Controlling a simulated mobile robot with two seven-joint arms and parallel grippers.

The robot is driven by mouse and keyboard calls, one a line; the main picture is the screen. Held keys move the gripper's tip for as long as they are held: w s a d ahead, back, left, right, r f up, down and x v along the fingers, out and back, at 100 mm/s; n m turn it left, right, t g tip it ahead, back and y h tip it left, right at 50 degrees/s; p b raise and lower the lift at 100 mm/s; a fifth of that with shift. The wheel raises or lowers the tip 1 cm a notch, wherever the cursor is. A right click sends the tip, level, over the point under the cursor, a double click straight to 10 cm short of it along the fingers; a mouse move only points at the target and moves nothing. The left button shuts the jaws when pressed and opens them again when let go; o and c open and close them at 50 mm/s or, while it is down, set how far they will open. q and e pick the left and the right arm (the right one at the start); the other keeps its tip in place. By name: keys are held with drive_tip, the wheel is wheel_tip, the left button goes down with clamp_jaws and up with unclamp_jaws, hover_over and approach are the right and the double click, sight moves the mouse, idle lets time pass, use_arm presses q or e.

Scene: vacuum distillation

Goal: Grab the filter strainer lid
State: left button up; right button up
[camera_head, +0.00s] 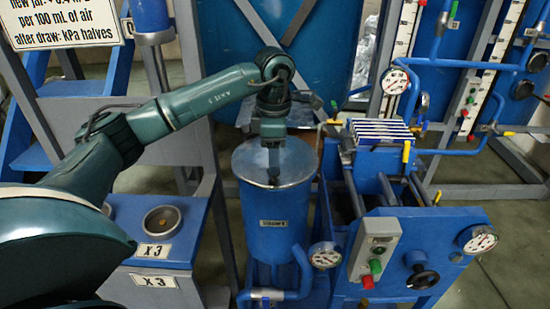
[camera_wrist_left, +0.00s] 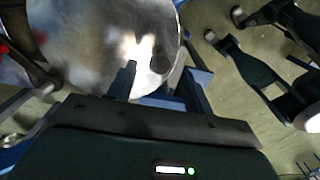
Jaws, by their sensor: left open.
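The filter strainer lid (camera_head: 300,165) is a round, shiny metal disc on top of a blue upright cylinder (camera_head: 285,222). In the left wrist view the lid (camera_wrist_left: 95,40) fills the upper left, with a small dark round knob (camera_wrist_left: 160,64) on it. My left gripper (camera_head: 272,150) points down just above the lid in the head view and covers part of it. In the left wrist view its two fingers (camera_wrist_left: 158,72) are apart, with the knob showing between their tips. I cannot tell whether the fingers touch the knob.
A blue stand with a round recess (camera_head: 160,221) and "X 3" labels is left of the cylinder. To the right, close by, is a blue rack with striped plates (camera_head: 382,131), gauges (camera_head: 325,255) and a button box (camera_head: 375,250). Blue pipes run along the right wall.

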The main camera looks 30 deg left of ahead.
use_arm(q)
drive_tip(key=shift+f, duration=1.45)
drive_tip(key=shift+c, duration=0.3)
clamp_jaws()
drive_tip(key=shift+r, duration=0.15)
